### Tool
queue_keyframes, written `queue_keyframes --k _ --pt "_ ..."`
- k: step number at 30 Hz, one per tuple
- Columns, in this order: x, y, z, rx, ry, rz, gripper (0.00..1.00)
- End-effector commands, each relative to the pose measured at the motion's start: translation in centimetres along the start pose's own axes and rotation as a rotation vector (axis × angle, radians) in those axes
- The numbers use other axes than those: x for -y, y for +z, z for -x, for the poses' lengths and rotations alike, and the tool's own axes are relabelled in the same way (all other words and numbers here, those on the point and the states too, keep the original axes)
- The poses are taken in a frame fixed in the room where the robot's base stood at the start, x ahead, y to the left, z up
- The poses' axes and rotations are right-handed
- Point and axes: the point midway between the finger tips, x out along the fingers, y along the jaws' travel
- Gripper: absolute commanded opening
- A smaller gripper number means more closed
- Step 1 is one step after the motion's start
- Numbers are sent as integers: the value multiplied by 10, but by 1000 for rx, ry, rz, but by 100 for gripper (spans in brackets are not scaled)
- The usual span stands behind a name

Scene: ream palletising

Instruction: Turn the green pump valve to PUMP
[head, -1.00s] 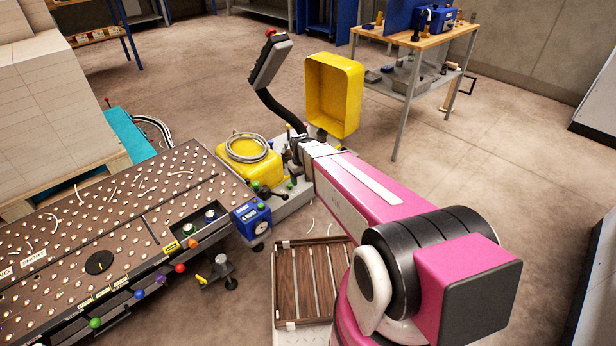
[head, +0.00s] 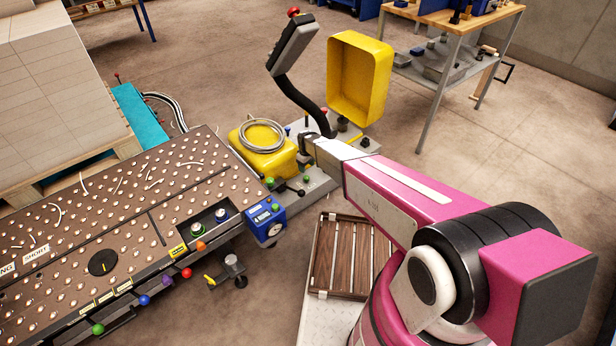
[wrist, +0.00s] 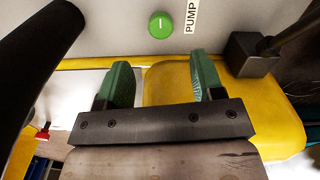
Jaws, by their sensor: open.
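The green pump valve (wrist: 160,25) is a round knob with a short white line, on a pale panel at the top of the wrist view. The line runs roughly up and down the picture. A white PUMP label (wrist: 191,16) is just right of it. My gripper (wrist: 160,62) has two green fingers spread apart with nothing between them. The knob lies beyond the fingertips, between their lines, apart from them. In the head view my gripper (head: 309,145) is small above the grey machine base, and I cannot make out this valve there.
A yellow body (wrist: 173,82) lies behind the fingers in the wrist view, with a dark block (wrist: 248,55) at the right and a black arm (wrist: 35,70) at the left. In the head view a yellow open box (head: 360,80) and a control panel on a black post (head: 292,45) stand close by.

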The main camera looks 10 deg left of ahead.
Motion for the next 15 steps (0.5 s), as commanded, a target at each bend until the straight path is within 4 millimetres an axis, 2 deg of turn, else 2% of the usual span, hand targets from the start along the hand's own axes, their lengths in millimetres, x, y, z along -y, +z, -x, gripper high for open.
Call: queue_keyframes --k 9,15 --pt "-1 -2 -58 1 -1 -1 61" --pt "-1 -1 -79 0 0 -2 61"
